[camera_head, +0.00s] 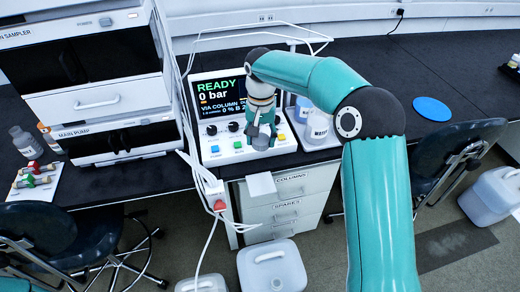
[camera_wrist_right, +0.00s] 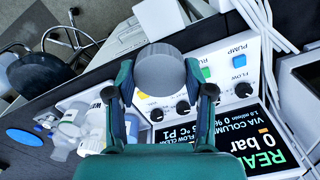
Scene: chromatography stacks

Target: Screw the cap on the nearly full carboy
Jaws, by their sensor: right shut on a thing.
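My right gripper (camera_head: 262,138) points down in front of the instrument panel, above the bench's front edge. In the right wrist view its fingers (camera_wrist_right: 162,98) are closed around a round grey cap (camera_wrist_right: 161,72). White carboys stand on the floor: one (camera_head: 290,268) below the drawers, one (camera_head: 205,284) left of it, partly cut off by the frame, and one (camera_head: 486,200) at the right. Their fill levels are hard to tell, so I cannot say which is nearly full. The held cap is apart from all of them. My left gripper is not in view.
The READY panel (camera_head: 224,88) stands on the dark bench behind the gripper. Bottles (camera_head: 316,126) stand to its right. A drawer cabinet (camera_head: 288,188) is below. White cables (camera_head: 207,240) hang to the floor. Chairs (camera_head: 40,232) stand at left and right (camera_head: 452,150).

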